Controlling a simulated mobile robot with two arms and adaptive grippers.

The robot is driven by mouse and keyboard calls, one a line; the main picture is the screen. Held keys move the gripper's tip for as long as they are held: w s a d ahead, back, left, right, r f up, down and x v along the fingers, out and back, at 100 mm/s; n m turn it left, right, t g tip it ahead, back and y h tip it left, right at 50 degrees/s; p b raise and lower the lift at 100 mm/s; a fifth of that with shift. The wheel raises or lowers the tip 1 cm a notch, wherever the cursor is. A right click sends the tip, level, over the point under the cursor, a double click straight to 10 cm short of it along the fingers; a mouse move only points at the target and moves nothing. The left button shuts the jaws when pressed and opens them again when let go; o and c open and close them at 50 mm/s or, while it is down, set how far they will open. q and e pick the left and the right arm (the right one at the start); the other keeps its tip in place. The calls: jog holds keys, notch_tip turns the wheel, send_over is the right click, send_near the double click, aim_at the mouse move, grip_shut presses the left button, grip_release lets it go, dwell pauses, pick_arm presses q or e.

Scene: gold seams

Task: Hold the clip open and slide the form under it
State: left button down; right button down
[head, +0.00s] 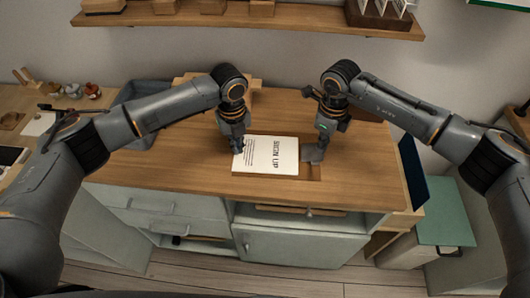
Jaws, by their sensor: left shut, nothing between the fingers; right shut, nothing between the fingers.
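The white form (268,160), printed "SIGN UP", lies on the wooden counter. Its text runs sideways. At its right edge a brown board (312,172) shows, with a grey flat piece (311,154) that looks like the clip. I cannot tell whether the form's edge is under the clip. My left gripper (238,149) is shut and empty, its tips at the form's upper left edge. My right gripper (322,146) is shut and empty, its tips down at the clip. Whether they touch or press it is too small to tell.
The wooden counter (200,170) is clear left of the form. A grey bin (140,95) stands at its left and a dark blue panel (412,170) at its right end. A wall shelf (250,20) with wooden blocks is above. A green box (445,215) stands lower right.

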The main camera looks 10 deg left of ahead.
aim_at(227, 153)
pick_arm(q)
jog(key=shift+a, duration=0.4)
jog(key=shift+a, duration=0.25)
jog(key=shift+a, duration=0.4)
jog(key=shift+a, duration=0.5)
jog(key=shift+f, duration=0.15)
dwell(0.4)
